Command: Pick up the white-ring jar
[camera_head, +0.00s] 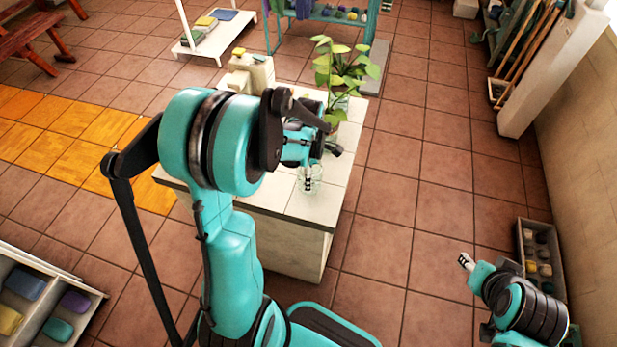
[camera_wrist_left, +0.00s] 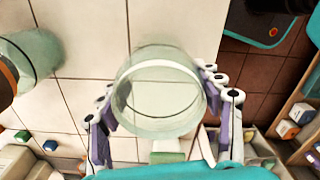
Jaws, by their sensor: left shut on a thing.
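The white-ring jar (camera_head: 313,187) is a clear glass jar at the front right corner of the tiled washbasin counter (camera_head: 322,206). In the left wrist view the jar (camera_wrist_left: 160,118) shows its round mouth, with a pale ring around it. My left gripper (camera_head: 307,184) is shut on the jar, its fingers on either side of the glass; in the left wrist view the left gripper (camera_wrist_left: 163,112) spans the jar. I cannot tell whether the jar touches the counter. My right gripper (camera_head: 465,262) is low at the right, over the floor, far from the jar; its fingers are too small to read.
A potted plant (camera_head: 340,75) stands behind the jar on the counter. A beige object (camera_head: 250,72) stands at the counter's back left. A crate of small items (camera_head: 540,262) lies by the right wall. The tiled floor right of the counter is clear.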

